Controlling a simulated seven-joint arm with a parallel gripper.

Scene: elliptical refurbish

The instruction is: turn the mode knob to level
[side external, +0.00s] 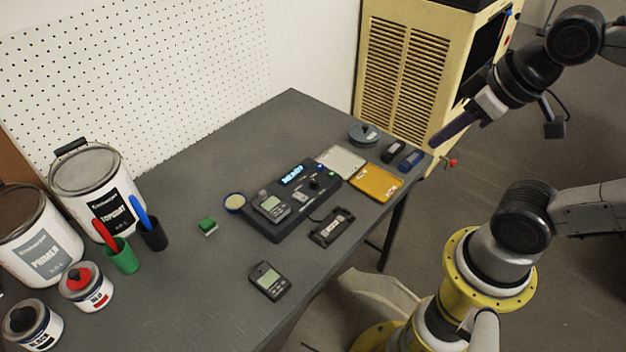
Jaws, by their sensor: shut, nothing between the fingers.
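A dark console (283,233) lies on the grey table, with a lit blue display (292,175) that seems to read READY. A small black knob (315,183) stands on the console's right part, and it looks like the mode knob. Its pointer direction and any level marking are too small to read. A grey handheld meter (271,207) rests on the console's left part. My gripper (434,146) is at the upper right, beyond the table's right end and well away from the knob. Its fingers are shut and empty.
A silver plate, an orange plate (374,182), a round grey tin (364,134) and small dark and blue pieces lie right of the console. A black holder (332,227) and another meter (269,281) lie in front. Paint cans (94,185) and marker cups stand left.

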